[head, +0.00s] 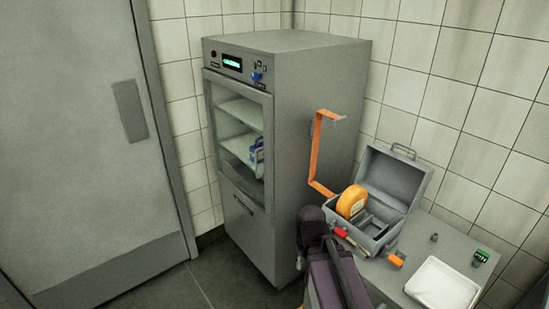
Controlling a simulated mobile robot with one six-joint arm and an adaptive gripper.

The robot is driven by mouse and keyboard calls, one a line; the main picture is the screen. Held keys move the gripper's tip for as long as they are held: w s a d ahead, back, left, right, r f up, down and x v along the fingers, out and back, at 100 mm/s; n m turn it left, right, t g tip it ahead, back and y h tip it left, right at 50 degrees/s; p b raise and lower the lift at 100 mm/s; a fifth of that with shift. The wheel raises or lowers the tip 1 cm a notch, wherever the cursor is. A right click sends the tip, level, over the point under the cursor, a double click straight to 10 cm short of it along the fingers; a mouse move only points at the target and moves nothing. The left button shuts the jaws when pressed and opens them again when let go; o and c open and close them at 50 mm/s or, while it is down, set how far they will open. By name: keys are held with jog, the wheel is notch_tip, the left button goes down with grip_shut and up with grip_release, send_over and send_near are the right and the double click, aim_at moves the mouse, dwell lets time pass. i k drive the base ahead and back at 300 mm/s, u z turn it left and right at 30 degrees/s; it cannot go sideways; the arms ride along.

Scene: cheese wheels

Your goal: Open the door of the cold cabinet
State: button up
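The cold cabinet (318,85) is a tall grey unit against the tiled wall, left of centre in the head view. Its glass door (238,114) looks shut, with white shelves and a blue and white item (257,152) visible behind the glass. A control panel (233,64) with a lit display and a blue knob is above the door. A dark slot-like handle (243,204) is on the panel below the glass. My arm shows at the bottom centre, in front of the cabinet's right side; my gripper's fingers cannot be made out.
A grey bench (446,246) at right bears an open toolbox (397,185) with an orange round item (351,201), small parts and a white tray (442,285). A grey room door (80,130) is left. The floor in front is clear.

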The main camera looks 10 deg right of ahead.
aim_at(266, 100)
jog(key=u, duration=0.1)
jog(key=i, duration=0.95)
jog(key=z, duration=0.05)
